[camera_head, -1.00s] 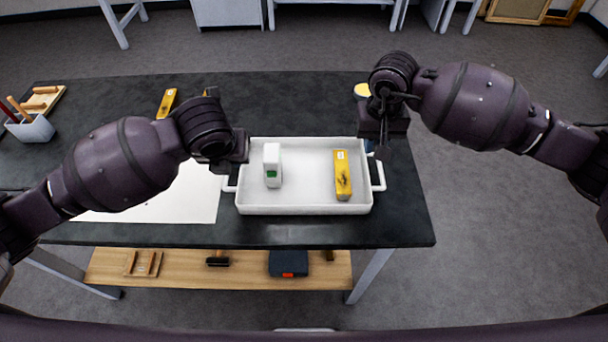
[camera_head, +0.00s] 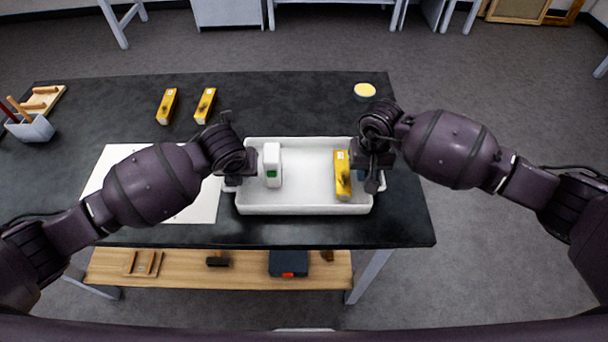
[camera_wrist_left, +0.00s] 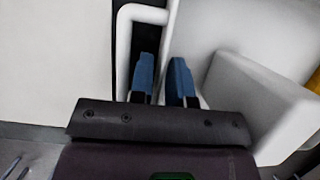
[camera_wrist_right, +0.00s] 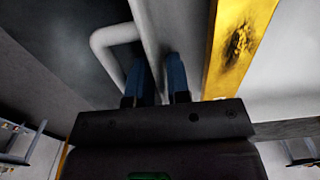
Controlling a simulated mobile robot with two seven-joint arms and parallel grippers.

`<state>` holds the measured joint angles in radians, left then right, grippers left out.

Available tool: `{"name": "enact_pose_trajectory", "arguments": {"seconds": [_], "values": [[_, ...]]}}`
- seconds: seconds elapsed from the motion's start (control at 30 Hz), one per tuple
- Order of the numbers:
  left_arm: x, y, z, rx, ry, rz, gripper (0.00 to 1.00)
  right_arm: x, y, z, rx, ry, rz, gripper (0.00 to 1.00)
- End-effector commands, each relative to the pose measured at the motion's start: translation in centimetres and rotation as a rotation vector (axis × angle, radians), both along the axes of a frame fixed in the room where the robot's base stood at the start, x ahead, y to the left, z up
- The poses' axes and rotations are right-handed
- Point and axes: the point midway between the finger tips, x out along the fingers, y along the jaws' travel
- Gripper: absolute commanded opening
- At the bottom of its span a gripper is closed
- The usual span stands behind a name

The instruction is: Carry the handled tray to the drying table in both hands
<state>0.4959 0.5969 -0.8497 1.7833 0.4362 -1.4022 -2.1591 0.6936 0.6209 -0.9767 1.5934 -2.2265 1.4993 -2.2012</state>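The white handled tray (camera_head: 305,208) stands on the dark table, with a loop handle at each short end. A white block with a green mark (camera_head: 272,165) and a yellow box (camera_head: 342,175) stand in it. My left gripper (camera_wrist_left: 163,72) is at the tray's left end, its fingers apart on either side of the end wall, beside the handle (camera_wrist_left: 124,50). My right gripper (camera_wrist_right: 159,75) is at the right end, fingers apart with the end wall between them and the handle (camera_wrist_right: 105,38) to one side. In the head view the arms mostly hide both handles.
The dark table (camera_head: 290,105) also holds two yellow boxes (camera_head: 167,106), a round yellow-topped tin (camera_head: 364,91), a white sheet (camera_head: 110,172) and a grey holder with sticks (camera_head: 32,128). A wooden shelf (camera_head: 190,278) is below. Other tables stand at the back across open floor.

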Motion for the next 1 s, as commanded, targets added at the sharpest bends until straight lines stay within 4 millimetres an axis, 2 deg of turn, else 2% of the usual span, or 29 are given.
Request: {"name": "enact_pose_trajectory", "arguments": {"seconds": [0.13, 0.27, 0.77, 1.0], "values": [[0.0, 0.0, 0.0, 0.0, 0.0, 0.0, 0.17, 0.0, 0.0, 0.0, 0.0, 0.0, 0.0, 0.17], [0.0, 0.0, 0.0, 0.0, 0.0, 0.0, 0.0, 0.0, 0.0, 0.0, 0.0, 0.001, 0.0, 0.0], [0.0, 0.0, 0.2, 0.0, -0.001, 0.0, 0.0, 0.0, 0.0, 0.2, 0.0, 0.0, 0.0, 0.0], [0.1, 0.0, 1.4, 0.0, -0.005, 0.0, 0.0, 0.1, 0.0, 1.3, 0.0, -0.003, -0.001, 0.0]]}}
